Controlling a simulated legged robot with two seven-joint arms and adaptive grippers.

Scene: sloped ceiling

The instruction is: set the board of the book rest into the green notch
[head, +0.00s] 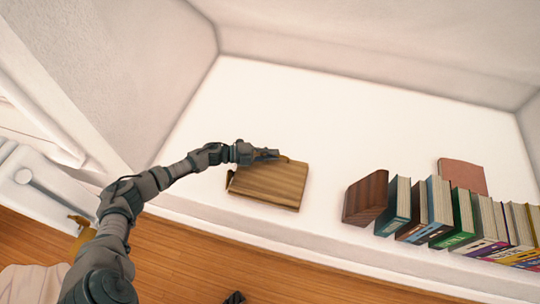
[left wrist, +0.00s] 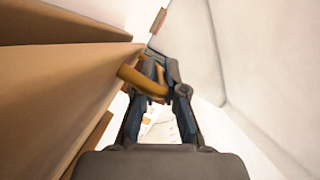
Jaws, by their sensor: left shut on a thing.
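The book rest's wooden board (head: 270,187) is on the white surface under the sloped ceiling. In the left wrist view brown wooden panels (left wrist: 50,95) fill the left side. My left gripper (head: 274,155) is at the board's upper edge, shut on a curved ochre handle, which shows in the left wrist view (left wrist: 145,82) between the fingers, beside the wood. The green notch is not visible in either view; the board and arm may hide it. A small dark part at the bottom edge of the head view looks like my right gripper (head: 235,298), mostly cut off.
A dark wooden block (head: 366,198) stands right of the board, at the end of a row of several books (head: 440,212). A reddish flat book (head: 463,176) lies behind them. The white surface (head: 300,110) behind the board is clear. Walls slope in at left and back.

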